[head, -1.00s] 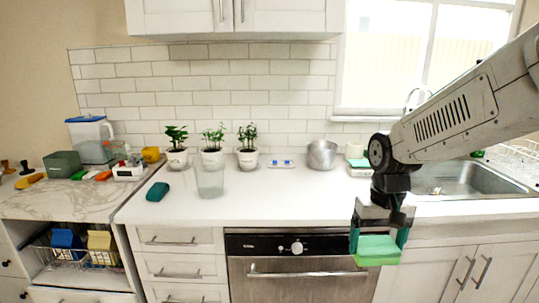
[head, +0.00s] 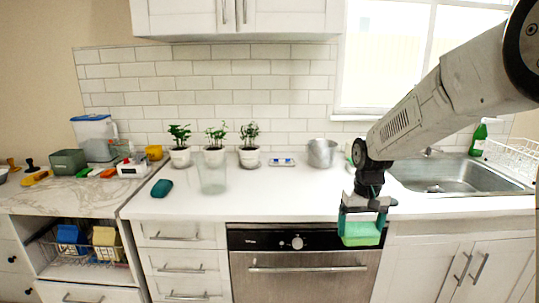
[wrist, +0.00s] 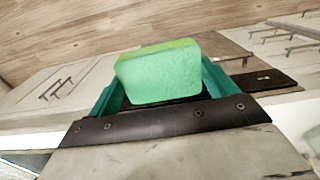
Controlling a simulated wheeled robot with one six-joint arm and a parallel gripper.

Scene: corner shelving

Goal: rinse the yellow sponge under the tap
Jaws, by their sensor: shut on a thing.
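My gripper (head: 364,222) is shut on a green sponge-like block (head: 361,234) with a yellowish edge. It is held in front of the counter's front edge, above the dishwasher front. In the wrist view the block (wrist: 158,74) sits between the two green fingers, its face green and its top edge yellow-green. No plainly yellow sponge is clear in view. The steel sink (head: 450,176) is set into the counter to the right of my gripper. The tap is mostly hidden behind my arm.
A green bottle (head: 479,139) and a dish rack (head: 510,154) stand by the sink. A metal pot (head: 321,153), potted plants, a clear glass (head: 213,175) and a dark teal block (head: 162,188) are on the counter. The counter's front middle is clear.

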